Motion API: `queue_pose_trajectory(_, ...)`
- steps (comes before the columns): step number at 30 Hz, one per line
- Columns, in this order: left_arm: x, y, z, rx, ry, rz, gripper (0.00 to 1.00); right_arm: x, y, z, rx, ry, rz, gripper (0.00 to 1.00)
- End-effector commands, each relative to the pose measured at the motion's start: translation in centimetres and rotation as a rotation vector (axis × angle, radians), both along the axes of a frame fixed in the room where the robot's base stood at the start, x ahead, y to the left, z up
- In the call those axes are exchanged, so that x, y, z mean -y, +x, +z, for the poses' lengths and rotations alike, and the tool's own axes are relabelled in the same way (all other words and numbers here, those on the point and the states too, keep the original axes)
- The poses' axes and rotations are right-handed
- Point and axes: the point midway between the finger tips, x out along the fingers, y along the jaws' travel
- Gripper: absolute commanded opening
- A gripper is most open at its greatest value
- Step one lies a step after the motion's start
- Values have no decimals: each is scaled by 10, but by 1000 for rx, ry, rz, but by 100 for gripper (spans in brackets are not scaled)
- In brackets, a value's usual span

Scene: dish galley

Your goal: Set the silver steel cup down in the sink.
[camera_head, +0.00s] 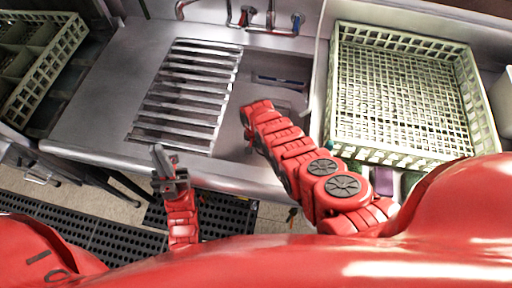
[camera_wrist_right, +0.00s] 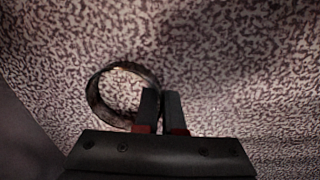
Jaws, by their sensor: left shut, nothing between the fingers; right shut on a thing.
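The steel cup (camera_wrist_right: 95,99) shows in the right wrist view as a dark metallic ring with an open mouth, left of the fingertips. My right gripper (camera_wrist_right: 161,108) is shut on the cup's wall. A speckled surface lies behind it; I cannot tell whether the cup touches it. In the head view my right arm reaches over the sink (camera_head: 290,97), and its wrist hides the cup and fingertips. My left gripper (camera_head: 158,158) is shut and empty in front of the counter's front edge.
A slatted metal rack (camera_head: 188,97) lies left of the basin. A pale green dish crate (camera_head: 343,90) stands on the right, another crate (camera_head: 62,50) at the far left. Taps (camera_head: 247,17) stand behind the sink. Bare steel counter (camera_head: 100,100) lies left of the rack.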

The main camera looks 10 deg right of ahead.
Motion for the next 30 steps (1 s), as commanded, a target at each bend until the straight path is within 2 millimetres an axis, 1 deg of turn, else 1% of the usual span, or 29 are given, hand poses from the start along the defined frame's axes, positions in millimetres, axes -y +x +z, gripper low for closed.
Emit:
queue_pose_trajectory(4, 0, 0, 0, 0, 0, 0, 0, 0, 0, 0, 0, 0, 0, 0)
queue_pose_trajectory(6, 0, 0, 0, 0, 0, 0, 0, 0, 0, 0, 0, 0, 0, 15)
queue_pose_trajectory(8, 0, 0, 0, 0, 0, 0, 0, 0, 0, 0, 0, 0, 0, 26)
queue_pose_trajectory(9, 0, 0, 0, 0, 0, 0, 0, 0, 0, 0, 0, 0, 0, 33)
queue_pose_trajectory(10, 0, 0, 0, 0, 0, 0, 0, 0, 0, 0, 0, 0, 0, 38)
queue_pose_trajectory(11, 0, 0, 0, 0, 0, 0, 0, 0, 0, 0, 0, 0, 0, 41)
queue_pose_trajectory(18, 0, 0, 0, 0, 0, 0, 0, 0, 0, 0, 0, 0, 0, 41)
queue_pose_trajectory(22, 0, 0, 3, 0, 0, 0, 0, 0, 1, 4, 1, 0, 0, 41)
queue_pose_trajectory(26, 0, 0, 10, 0, 0, 0, 0, -1, 2, 13, 5, 1, 0, 41)
queue_pose_trajectory(30, 0, 0, 21, 0, 0, 0, 0, -1, 2, 31, 6, 0, -1, 41)
